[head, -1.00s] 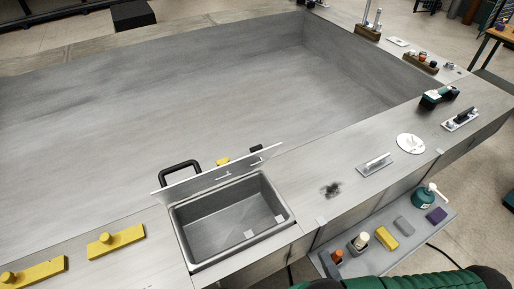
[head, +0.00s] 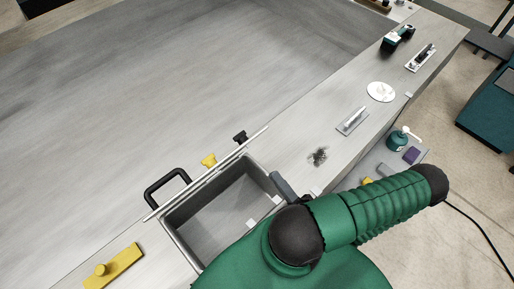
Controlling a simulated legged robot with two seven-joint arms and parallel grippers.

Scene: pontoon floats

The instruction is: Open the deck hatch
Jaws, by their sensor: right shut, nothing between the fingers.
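The deck hatch lid (head: 212,171) stands raised along the back edge of the rectangular hatch opening (head: 222,206). It is seen nearly edge-on, with a black loop handle (head: 166,188) on its far side. The opening is grey inside, with small pale patches. My right gripper (head: 278,180) is a small grey shape, mostly hidden behind my own green arm. It is shut and empty over the right end of the opening, apart from the lid. My arm hides the front right part of the opening. My left gripper is not in view.
A yellow knob (head: 209,159) and a black knob (head: 240,137) are just behind the lid. A yellow float (head: 114,267) lies left of the opening. A trowel (head: 352,121), a white disc (head: 381,92) and a green tool (head: 398,38) lie along the right deck. A side shelf holds small items.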

